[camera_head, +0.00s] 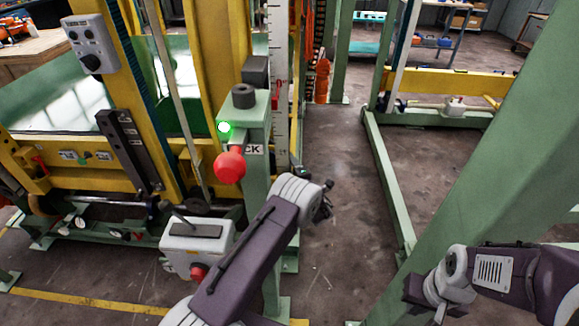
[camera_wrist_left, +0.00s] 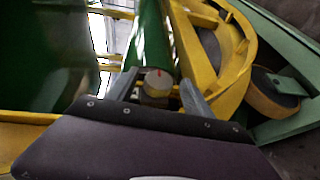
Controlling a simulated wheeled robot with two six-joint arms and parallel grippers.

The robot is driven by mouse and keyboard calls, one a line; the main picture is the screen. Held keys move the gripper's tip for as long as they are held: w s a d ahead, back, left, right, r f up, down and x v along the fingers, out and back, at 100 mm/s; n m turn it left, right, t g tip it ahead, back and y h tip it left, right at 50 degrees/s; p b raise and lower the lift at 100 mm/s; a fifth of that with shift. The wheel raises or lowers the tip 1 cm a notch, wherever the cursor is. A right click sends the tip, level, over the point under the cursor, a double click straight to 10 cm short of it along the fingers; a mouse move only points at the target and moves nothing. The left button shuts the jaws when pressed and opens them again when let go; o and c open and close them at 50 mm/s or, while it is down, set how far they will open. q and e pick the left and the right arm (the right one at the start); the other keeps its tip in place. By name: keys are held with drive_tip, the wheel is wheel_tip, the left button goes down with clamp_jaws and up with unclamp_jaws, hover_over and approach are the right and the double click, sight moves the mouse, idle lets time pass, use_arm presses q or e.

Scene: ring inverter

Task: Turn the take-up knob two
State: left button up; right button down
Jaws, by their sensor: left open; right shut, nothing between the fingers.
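In the left wrist view a pale round knob (camera_wrist_left: 158,84) with a short red mark on its face shows between the fingertips of my left gripper (camera_wrist_left: 160,77). The fingers are open, one on each side of it; I cannot tell whether they touch it. I see no number on it. In the head view my left arm reaches forward past a green post, and its fingers cannot be made out. My right gripper (camera_head: 437,315) points down at the lower right, shut and empty, apart from the machine and cut off by the picture's bottom edge.
A grey box (camera_head: 196,243) with a red knob is beside my left arm. A large green beam (camera_head: 480,140) slants by my right arm. Bare floor (camera_head: 335,150) lies between.

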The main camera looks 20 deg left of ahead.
use_arm(q)
drive_tip(key=shift+x, duration=0.8)
drive_tip(key=shift+c, duration=0.3)
clamp_jaws()
drive_tip(key=shift+f+b, duration=0.15)
drive_tip(key=shift+b, duration=0.55)
drive_tip(key=n+t+y+b, duration=0.2)
drive_tip(key=t+y+b, duration=0.1)
drive_tip(key=b, duration=0.8)
drive_tip(key=shift+f+n+t+y, duration=0.1)
drive_tip(key=shift+n+t+y, duration=0.2)
drive_tip(key=shift+t+y, duration=0.15)
drive_tip(key=shift+r+n+t+y+b, duration=0.3)
drive_tip(key=shift+n+y+b, duration=0.1)
drive_tip(key=shift+b, duration=0.5)
drive_tip(key=shift+o, duration=0.3)
unclamp_jaws()
